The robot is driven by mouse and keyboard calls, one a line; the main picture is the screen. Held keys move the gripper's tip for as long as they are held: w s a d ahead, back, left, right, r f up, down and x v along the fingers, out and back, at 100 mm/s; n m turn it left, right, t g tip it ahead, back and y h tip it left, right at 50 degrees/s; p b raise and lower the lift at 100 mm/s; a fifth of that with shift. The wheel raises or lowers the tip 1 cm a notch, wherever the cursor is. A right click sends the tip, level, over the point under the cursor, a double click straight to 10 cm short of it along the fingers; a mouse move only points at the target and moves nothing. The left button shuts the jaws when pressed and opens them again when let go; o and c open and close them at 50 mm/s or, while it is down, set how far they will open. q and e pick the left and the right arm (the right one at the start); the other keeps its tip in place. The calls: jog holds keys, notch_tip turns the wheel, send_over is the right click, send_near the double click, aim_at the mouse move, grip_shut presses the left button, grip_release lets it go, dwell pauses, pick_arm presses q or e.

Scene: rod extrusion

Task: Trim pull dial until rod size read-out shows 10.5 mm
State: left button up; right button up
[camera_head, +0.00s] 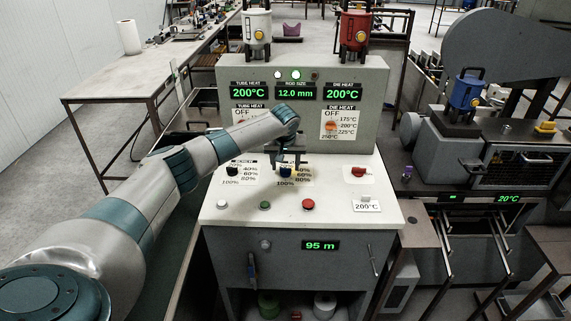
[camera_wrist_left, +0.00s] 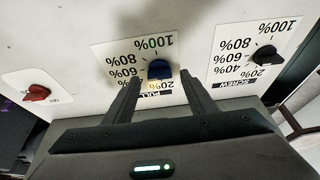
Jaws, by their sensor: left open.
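The blue pull dial (camera_wrist_left: 160,70) sits on its white scale plate marked PULL in the left wrist view; it also shows in the head view (camera_head: 286,171), partly behind my gripper. My left gripper (camera_wrist_left: 160,88) is open, with its two fingers on either side of the dial, apart from it as far as I can tell. In the head view the left gripper (camera_head: 287,162) is over the panel. The rod size read-out (camera_head: 295,93) shows 12.0 mm in green. My right gripper is not in view.
The black screw dial (camera_wrist_left: 265,54) and a red knob (camera_wrist_left: 37,93) flank the pull dial. Several push buttons, including a red one (camera_head: 308,204), line the panel's front edge. A lower read-out (camera_head: 320,245) shows 95 m. Heat read-outs show 200°C.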

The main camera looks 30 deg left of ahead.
pick_arm(q)
jog(key=shift+x, duration=0.75)
jog(key=c, duration=1.1)
